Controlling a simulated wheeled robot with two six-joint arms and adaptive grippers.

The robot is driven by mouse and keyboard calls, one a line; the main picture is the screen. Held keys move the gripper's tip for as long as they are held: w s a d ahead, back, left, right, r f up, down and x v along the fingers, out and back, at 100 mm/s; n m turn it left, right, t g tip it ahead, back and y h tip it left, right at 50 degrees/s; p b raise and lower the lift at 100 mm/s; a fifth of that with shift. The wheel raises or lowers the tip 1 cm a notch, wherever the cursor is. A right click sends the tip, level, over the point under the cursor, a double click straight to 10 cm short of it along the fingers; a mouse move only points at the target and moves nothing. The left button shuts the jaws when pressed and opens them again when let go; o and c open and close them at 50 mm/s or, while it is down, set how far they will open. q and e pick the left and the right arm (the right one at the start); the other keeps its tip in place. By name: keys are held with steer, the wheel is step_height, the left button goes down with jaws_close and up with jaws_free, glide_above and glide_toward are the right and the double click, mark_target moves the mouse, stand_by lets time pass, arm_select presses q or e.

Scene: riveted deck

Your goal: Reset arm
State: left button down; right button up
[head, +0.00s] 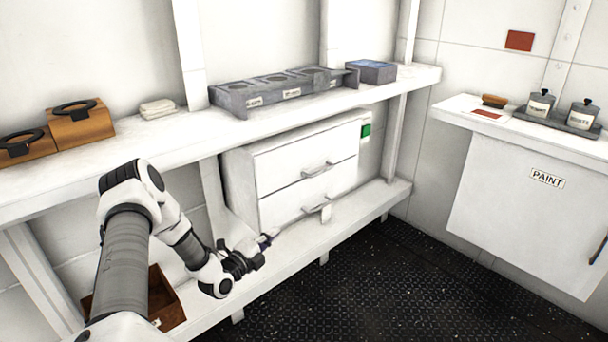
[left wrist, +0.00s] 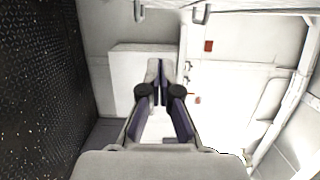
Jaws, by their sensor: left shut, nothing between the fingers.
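My left arm comes in from the lower left in the head view. Its gripper (head: 267,240) is in front of the lower shelf, near the lower front of a white two-drawer cabinet (head: 300,172). The gripper is shut and empty. In the left wrist view its fingers (left wrist: 157,72) are together with nothing between them. I cannot tell from these views whether the fingertips touch the cabinet or shelf. My right gripper is not in view.
The upper shelf (head: 180,140) holds wooden blocks (head: 82,125), a folded cloth (head: 157,108), a grey rack (head: 280,88) and a blue-topped box (head: 371,71). A brown bin (head: 168,303) is below. A white counter marked PAINT (head: 547,178) stands right. The dark deck (head: 400,285) is clear.

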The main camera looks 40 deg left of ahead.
arm_select(q)
steer(key=w+d+r+m+g+h+p, duration=0.1)
steer(key=w+d+m+h+p, duration=0.15)
steer(key=d, duration=0.55)
steer(key=w+d+r+m+g+h+p, duration=0.1)
steer(key=w+d+r+h+p, duration=0.2)
steer(key=d, duration=0.4)
steer(key=s+d+f+n+g+h+p, duration=0.1)
steer(key=s+d+f+g+p, duration=0.15)
steer(key=d, duration=0.45)
steer(key=s+d+f+n+g+p, duration=0.1)
steer(key=s+d+f+g, duration=0.2)
steer(key=d, duration=0.4)
steer(key=s+d+f+n+g+p, duration=0.25)
steer(key=s+d+n+g, duration=0.35)
steer(key=s, duration=0.5)
steer(key=s+a+f+n+g+y, duration=0.1)
steer(key=s+n+g+y, duration=0.2)
steer(key=s+n, duration=0.9)
steer(key=s+g, duration=0.1)
steer(key=s, duration=0.2)
steer(key=shift+a+y, duration=0.35)
